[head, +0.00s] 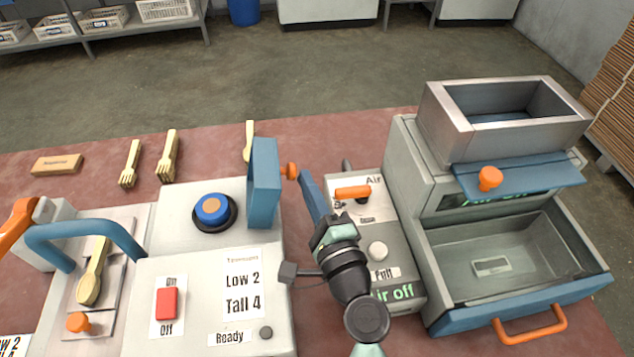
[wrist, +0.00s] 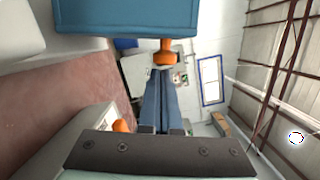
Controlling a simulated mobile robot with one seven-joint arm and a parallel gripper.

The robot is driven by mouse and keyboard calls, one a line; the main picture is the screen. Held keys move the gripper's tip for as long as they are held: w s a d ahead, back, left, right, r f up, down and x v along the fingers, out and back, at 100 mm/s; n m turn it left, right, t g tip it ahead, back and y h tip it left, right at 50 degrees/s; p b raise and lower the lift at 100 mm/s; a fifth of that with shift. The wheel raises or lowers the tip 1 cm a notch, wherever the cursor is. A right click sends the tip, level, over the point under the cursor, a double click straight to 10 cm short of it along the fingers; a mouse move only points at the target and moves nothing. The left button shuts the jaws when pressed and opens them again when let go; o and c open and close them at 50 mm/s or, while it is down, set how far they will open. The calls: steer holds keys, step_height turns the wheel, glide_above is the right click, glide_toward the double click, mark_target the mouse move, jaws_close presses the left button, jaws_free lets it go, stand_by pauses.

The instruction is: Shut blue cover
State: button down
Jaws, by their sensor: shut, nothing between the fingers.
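The blue cover (head: 264,183) stands upright, swung open beside the round blue button (head: 212,210) on the left machine. The button is uncovered. The cover has an orange knob (head: 290,170) on its right face. In the wrist view the cover (wrist: 125,15) fills the top, with its knob (wrist: 163,55) below it. My gripper (head: 303,174) is right of the cover, its blue fingers shut and empty. Its fingertips (wrist: 162,70) are right at the knob; I cannot tell whether they touch it.
The left machine has a red switch (head: 167,303) and a blue arched handle (head: 85,232). Right of my arm are an orange lever (head: 352,192) and a grey machine with an open drawer (head: 515,297). Wooden forks (head: 130,163) lie on the red table behind.

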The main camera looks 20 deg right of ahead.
steer(key=shift+r, duration=0.1)
steer(key=shift+a+r+n+p, duration=0.3)
steer(key=shift+n+p, duration=0.15)
steer(key=shift+n, duration=0.05)
